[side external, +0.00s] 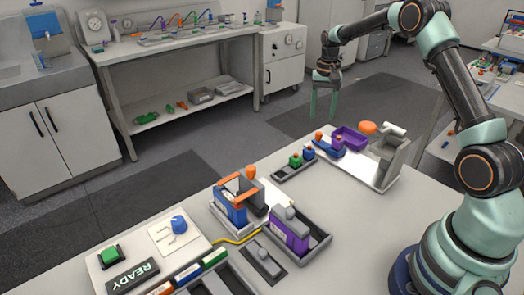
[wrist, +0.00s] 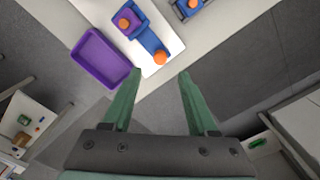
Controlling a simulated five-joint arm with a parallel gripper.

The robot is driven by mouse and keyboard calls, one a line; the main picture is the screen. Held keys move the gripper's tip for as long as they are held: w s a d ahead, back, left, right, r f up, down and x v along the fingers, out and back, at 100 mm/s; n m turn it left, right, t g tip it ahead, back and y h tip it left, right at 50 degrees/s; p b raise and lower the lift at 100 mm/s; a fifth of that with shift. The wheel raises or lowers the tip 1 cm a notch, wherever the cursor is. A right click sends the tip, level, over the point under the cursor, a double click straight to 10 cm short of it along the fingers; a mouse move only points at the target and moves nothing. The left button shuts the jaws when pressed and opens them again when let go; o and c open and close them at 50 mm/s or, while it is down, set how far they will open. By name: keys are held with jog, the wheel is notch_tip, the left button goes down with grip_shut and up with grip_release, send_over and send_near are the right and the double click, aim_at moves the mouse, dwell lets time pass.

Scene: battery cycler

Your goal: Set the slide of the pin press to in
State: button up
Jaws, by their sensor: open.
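A small blue fixture (side external: 328,147) with a purple block and orange knobs sits on a white plate at the far end of the bench; it looks like the pin press. In the wrist view its blue body (wrist: 147,37) runs diagonally, with a purple block (wrist: 126,22) at its upper end and an orange knob (wrist: 160,58) at its lower end. I cannot tell how far the slide is in. My gripper (side external: 323,110) is open and empty, pointing down above and beyond the fixture, apart from it. In the wrist view my fingertips (wrist: 160,75) lie just below the orange knob.
A purple tray (wrist: 99,60) lies beside the fixture, near a grey upright block (side external: 391,154). A green and blue switch strip (side external: 295,163) is close by. A blue and orange clamp (side external: 233,205) and a purple cell holder (side external: 290,235) stand nearer. Open floor lies beyond the bench.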

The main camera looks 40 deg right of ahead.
aim_at(319, 132)
notch_tip(319, 132, down, 7)
jog(key=shift+r, duration=0.1)
dwell(0.3)
grip_shut()
dwell(1.3)
